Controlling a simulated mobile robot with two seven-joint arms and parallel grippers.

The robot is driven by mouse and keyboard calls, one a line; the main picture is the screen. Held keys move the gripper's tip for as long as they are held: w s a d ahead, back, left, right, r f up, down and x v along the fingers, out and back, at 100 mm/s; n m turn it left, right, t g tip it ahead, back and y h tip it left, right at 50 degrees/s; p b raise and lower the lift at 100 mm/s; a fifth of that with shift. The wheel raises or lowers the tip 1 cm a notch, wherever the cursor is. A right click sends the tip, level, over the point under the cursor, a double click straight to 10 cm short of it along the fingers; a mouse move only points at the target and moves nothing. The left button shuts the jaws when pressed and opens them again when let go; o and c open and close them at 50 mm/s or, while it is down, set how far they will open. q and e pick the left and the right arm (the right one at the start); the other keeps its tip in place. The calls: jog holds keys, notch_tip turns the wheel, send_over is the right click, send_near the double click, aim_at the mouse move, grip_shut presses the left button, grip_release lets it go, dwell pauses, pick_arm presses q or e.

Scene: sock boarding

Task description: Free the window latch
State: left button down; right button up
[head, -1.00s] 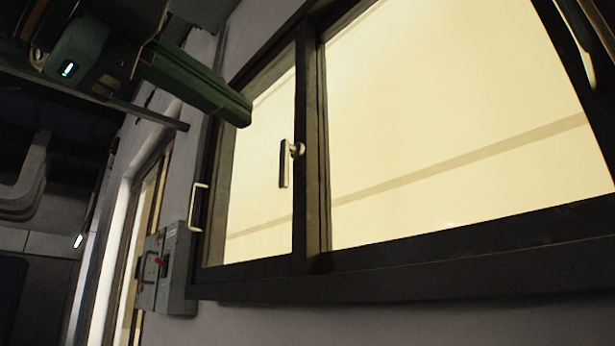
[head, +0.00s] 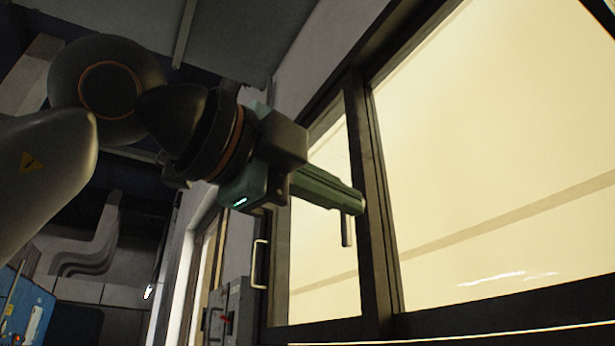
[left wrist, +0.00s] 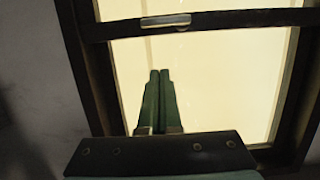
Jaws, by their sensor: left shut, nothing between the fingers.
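In the left wrist view the shut fingers (left wrist: 160,72) point at the bright pane. My right gripper is not in view.
A pale pull handle (head: 260,264) is on the window's left frame. A grey switch box (head: 233,305) with a red part is on the wall below left. A blue panel (head: 30,300) stands at lower left. The large right pane (head: 490,150) is clear of objects.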

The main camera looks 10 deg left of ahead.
aim_at(341, 217)
pick_arm(q)
jog(key=w+p, duration=0.2)
jog(key=w, duration=0.3)
jog(key=shift+w, duration=0.25)
jog(key=shift+w+a, duration=0.1)
jog(key=shift+w, duration=0.05)
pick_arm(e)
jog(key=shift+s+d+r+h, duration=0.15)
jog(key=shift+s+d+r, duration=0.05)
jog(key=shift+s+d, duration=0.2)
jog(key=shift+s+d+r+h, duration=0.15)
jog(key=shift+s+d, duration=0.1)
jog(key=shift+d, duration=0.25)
pick_arm(q)
jog(key=shift+w+f, duration=0.1)
jog(key=shift+f, duration=0.05)
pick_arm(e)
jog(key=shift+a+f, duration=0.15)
pick_arm(q)
jog(key=shift+a+m+b, duration=0.1)
jog(key=shift+m+b, duration=0.35)
jog(key=shift+m, duration=0.05)
jog(key=shift+w, duration=0.1)
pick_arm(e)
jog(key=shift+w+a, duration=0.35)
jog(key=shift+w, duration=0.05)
